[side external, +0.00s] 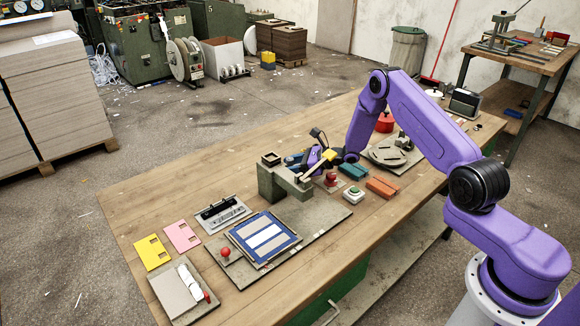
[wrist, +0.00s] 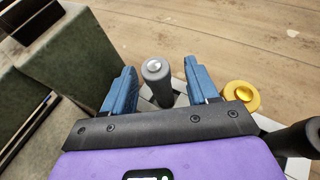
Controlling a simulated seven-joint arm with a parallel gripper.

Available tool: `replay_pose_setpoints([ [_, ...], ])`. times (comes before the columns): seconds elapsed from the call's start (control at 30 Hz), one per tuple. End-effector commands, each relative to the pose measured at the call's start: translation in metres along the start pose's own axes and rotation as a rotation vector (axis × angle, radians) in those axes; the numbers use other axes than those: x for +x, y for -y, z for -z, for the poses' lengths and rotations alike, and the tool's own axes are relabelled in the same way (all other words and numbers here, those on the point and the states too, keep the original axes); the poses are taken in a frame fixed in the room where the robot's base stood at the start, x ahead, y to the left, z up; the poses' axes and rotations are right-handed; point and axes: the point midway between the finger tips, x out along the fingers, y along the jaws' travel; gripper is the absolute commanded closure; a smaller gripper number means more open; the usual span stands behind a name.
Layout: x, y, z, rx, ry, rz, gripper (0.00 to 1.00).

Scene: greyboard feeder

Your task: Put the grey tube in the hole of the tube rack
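The grey tube (wrist: 157,84) stands roughly upright in the wrist view, with a round silvery top. My gripper (wrist: 161,66) has its two blue fingers apart, one on each side of the tube, with a gap to each finger. In the side view my gripper (side external: 320,164) is low over the table beside the grey-green block, and the tube cannot be made out there. The tube's foot is partly hidden by my gripper; white and dark patches show around it. I cannot pick out the tube rack or its hole for certain.
The grey-green block (side external: 279,184) stands close to my gripper, also left in the wrist view (wrist: 75,68). A yellow round piece (wrist: 242,97) is right of my fingers. The wooden table's left part has bare room.

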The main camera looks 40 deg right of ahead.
Motion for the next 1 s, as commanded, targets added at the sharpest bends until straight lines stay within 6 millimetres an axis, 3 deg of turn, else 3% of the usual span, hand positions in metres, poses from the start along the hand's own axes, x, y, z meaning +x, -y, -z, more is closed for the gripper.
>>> replay_pose_setpoints([
  [0.27, -0.014, 0.001, 0.001, 0.003, -0.002, 0.002, 0.41],
  [1.0, -0.157, 0.001, 0.0, 0.001, 0.001, 0.004, 0.41],
])
